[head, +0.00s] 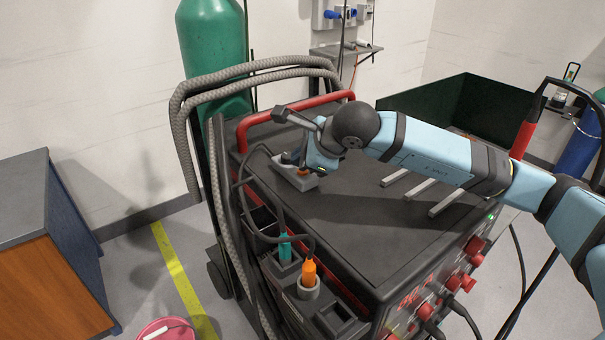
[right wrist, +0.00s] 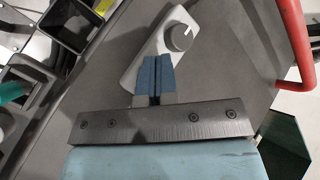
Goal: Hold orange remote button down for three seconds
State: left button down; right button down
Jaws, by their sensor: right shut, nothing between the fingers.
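The grey remote (head: 296,181) lies on top of the black machine, near its left edge. In the right wrist view the remote (right wrist: 136,77) has a round grey knob (right wrist: 179,37) with a white mark, and the button is hidden behind my fingers. My right gripper (head: 306,165) is shut and empty, its blue fingertips (right wrist: 156,62) together over the button end of the remote. I cannot tell whether they touch or press the button. My left gripper is not in view.
The machine top (head: 345,205) is mostly clear, with grey bars (head: 432,197) at the right. A red rail (head: 290,112) and thick grey hoses (head: 262,70) run along the back. Teal (head: 285,247) and orange (head: 309,272) handled tools stand in holders along the left side.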

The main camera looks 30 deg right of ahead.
dwell(0.3)
jog(key=shift+f+b, duration=0.2)
jog(key=shift+b, duration=0.1)
dwell(0.3)
jog(key=shift+f+b, duration=0.2)
jog(key=shift+b, duration=0.1)
dwell(1.1)
dwell(2.2)
jog(key=shift+r, duration=0.85)
jog(key=shift+r, duration=0.1)
